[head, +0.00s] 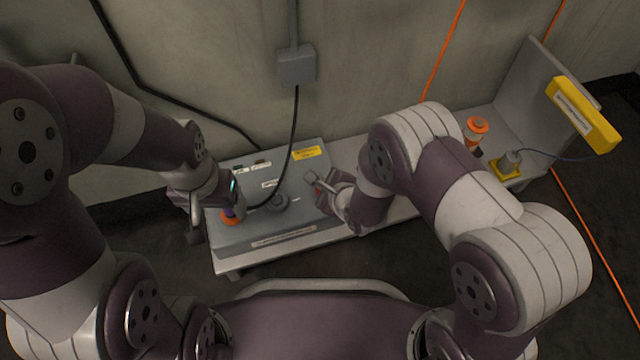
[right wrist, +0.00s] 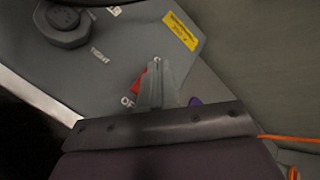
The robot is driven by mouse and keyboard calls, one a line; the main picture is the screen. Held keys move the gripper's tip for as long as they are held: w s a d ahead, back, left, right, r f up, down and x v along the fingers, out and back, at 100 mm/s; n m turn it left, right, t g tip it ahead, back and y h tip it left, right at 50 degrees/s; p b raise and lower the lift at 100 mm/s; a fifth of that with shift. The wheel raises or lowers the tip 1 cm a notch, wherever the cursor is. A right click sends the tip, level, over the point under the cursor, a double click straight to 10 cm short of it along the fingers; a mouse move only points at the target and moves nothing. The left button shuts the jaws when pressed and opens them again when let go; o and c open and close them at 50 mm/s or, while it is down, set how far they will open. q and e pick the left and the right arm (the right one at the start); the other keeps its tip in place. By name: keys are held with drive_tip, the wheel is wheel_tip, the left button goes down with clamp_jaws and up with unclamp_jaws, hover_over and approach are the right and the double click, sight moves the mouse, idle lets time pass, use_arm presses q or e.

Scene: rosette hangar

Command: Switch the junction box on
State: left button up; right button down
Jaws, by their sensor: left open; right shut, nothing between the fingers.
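A grey wall box (head: 296,66) hangs above, feeding the black cable. To the right are an orange-topped part (head: 476,127), a yellow-based connector (head: 507,165) and an upright grey panel with a yellow labelled bar (head: 583,114). My right arm hides the middle of the bench.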

idle(0.8)
drive_tip(key=shift+w+f, duration=0.1)
drive_tip(key=shift+f, duration=0.5)
idle(0.4)
drive_tip(key=shift+r+p, duration=0.4)
drive_tip(key=shift+r, duration=0.15)
drive_tip(key=r+p, duration=0.3)
drive_tip(key=s+r+p, duration=0.1)
drive_tip(key=r+p, duration=0.1)
drive_tip(key=shift+d, duration=0.15)
idle(0.6)
